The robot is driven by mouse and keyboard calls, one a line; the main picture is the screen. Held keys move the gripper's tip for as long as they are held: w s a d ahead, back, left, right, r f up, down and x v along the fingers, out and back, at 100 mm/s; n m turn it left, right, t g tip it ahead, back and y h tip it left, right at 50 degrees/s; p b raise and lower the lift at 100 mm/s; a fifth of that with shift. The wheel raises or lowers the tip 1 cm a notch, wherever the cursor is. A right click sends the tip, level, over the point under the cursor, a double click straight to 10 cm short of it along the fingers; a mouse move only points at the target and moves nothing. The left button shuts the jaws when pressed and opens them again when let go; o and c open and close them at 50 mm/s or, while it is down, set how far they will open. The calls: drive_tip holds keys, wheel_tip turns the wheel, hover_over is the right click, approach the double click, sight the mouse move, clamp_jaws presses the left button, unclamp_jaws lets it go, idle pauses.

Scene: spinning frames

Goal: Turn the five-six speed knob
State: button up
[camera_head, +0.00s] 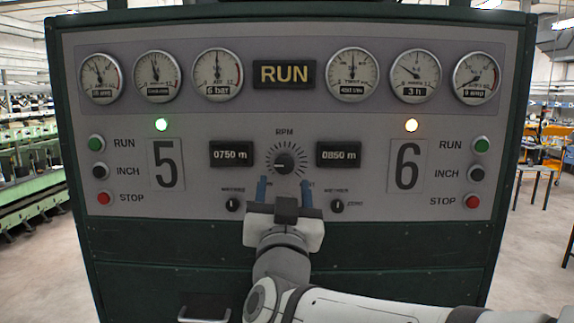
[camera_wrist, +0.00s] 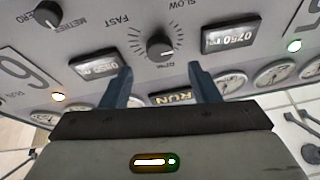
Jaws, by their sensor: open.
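The speed knob (camera_head: 285,162) is a dark round knob in a ring of tick marks, labelled RPM, at the middle of the panel (camera_head: 285,219) between the 5 and 6 sides. In the wrist view the knob (camera_wrist: 159,45) shows beyond the fingertips, with SLOW and FAST printed near it. My gripper (camera_head: 284,182) is open and empty, with its blue fingers pointing at the panel just below the knob. In the wrist view the fingers of my gripper (camera_wrist: 160,68) stand apart, with the knob between their lines. I see no contact with the knob.
Digital displays (camera_head: 233,153) and (camera_head: 338,153) flank the knob. Small meter knobs (camera_head: 232,205) and (camera_head: 337,206) sit below. RUN, INCH and STOP buttons line both sides, with several gauges above. A drawer handle (camera_head: 205,315) sticks out at the lower left.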

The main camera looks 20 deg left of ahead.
sight(285, 167)
drive_tip(key=p+x, duration=0.1)
drive_tip(key=x, duration=0.5)
drive_tip(key=shift+w+p, duration=0.15)
drive_tip(key=shift+p, duration=0.2)
drive_tip(key=shift+c, duration=0.4)
drive_tip(key=c, duration=0.9)
drive_tip(key=shift+f, duration=0.15)
